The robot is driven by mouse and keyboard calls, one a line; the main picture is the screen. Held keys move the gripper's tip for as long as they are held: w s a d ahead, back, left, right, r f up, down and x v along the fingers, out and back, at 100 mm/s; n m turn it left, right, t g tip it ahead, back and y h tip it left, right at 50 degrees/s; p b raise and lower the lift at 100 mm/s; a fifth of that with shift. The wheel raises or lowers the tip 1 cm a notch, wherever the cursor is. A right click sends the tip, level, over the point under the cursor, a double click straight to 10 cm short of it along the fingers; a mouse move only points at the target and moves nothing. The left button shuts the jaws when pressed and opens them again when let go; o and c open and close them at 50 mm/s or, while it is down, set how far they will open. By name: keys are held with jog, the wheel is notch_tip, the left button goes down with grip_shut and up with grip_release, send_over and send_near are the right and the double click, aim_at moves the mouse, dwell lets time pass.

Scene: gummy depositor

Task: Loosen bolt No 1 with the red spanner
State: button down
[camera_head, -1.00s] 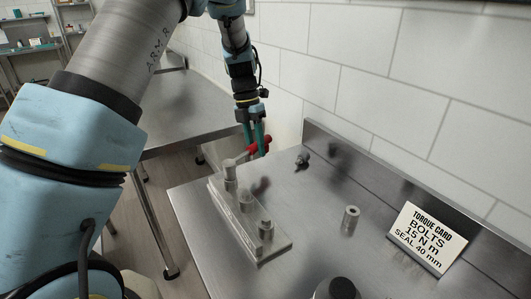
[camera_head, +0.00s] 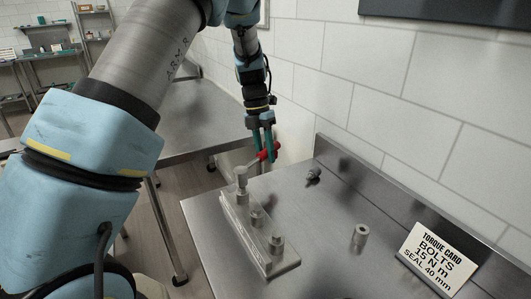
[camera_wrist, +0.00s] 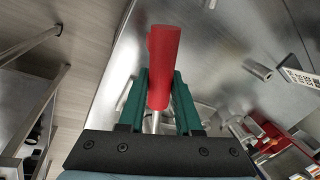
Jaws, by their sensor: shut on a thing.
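The red spanner (camera_head: 267,152) is held by its red handle between the green fingers of my gripper (camera_head: 268,157), which is shut on it. In the wrist view the red handle (camera_wrist: 163,66) stands between the two green fingers (camera_wrist: 160,102). The spanner's metal end reaches left to the tall bolt (camera_head: 241,181) at the far end of a clear block (camera_head: 262,240). It seems to touch or sit on that bolt's top; the exact fit is too small to tell. Two more bolts, a middle one (camera_head: 256,217) and a near one (camera_head: 276,244), stand on the block. No bolt number is legible.
The steel bench (camera_head: 325,225) is mostly clear right of the block. A metal cylinder (camera_head: 360,235), a small dark fitting (camera_head: 313,174) and a torque card (camera_head: 437,260) stand on it. A raised back edge and tiled wall (camera_head: 400,130) lie behind.

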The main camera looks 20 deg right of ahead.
jog(key=p+v, duration=0.2)
jog(key=s+p+v, duration=0.1)
jog(key=p+v, duration=0.1)
jog(key=shift+d+r, duration=0.15)
dwell(0.4)
